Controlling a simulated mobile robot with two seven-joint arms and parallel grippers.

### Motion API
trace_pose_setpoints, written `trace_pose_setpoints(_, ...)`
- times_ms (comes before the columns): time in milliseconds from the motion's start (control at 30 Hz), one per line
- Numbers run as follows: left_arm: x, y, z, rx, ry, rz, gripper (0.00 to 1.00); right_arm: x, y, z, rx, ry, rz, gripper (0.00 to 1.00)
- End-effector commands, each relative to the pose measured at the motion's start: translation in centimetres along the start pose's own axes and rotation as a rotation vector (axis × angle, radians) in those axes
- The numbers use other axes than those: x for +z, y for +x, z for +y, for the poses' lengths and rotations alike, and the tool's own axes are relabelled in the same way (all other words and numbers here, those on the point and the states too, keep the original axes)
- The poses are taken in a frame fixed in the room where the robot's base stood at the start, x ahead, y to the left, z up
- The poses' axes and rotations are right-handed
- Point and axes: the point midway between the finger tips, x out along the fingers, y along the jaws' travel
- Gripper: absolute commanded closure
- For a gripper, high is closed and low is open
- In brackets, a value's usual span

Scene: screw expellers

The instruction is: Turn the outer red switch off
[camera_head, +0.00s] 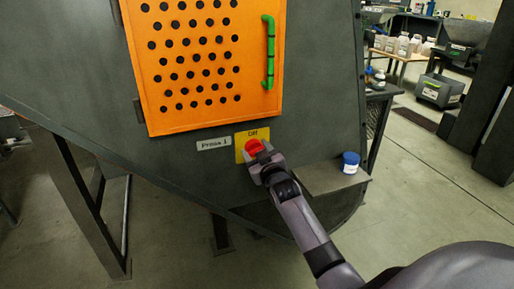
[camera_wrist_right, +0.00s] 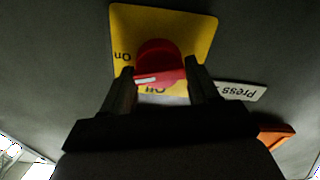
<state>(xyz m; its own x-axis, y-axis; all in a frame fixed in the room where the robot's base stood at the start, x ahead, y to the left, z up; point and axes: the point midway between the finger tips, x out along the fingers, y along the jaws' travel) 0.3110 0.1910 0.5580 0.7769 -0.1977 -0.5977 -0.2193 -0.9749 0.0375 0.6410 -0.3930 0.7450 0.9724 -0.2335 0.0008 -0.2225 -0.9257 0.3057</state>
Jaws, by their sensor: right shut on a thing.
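The red switch (camera_head: 254,147) sits on a yellow plate (camera_head: 239,153) on the grey machine's side, below the orange perforated door. My right gripper (camera_head: 262,161) is at the switch and covers its lower part in the head view. In the right wrist view, the red switch (camera_wrist_right: 158,58) lies between the two dark fingers of my right gripper (camera_wrist_right: 162,82), which is shut on it. A white mark shows on the knob's handle. The yellow plate (camera_wrist_right: 195,25) reads "On" at the left and "Off" below the knob in that view. My left gripper is not in view.
A "Press 1" label (camera_head: 213,144) is beside the plate. The orange door (camera_head: 200,120) with a green handle (camera_head: 269,52) is above. A blue-and-white jar (camera_head: 350,162) stands on a small ledge (camera_head: 325,178) at the right. Open floor lies farther right.

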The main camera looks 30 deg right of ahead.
Motion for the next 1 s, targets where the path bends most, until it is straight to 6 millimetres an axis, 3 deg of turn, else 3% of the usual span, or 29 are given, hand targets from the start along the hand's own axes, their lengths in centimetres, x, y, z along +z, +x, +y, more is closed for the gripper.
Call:
trace_pose_setpoints(333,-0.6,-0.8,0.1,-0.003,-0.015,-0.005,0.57,0.1,0.0,-0.2,-0.002,-0.334,-0.003,0.71)
trace_pose_setpoints(1000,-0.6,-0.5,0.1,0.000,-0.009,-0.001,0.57,0.5,0.0,-0.5,-0.002,-0.960,-0.003,0.71)
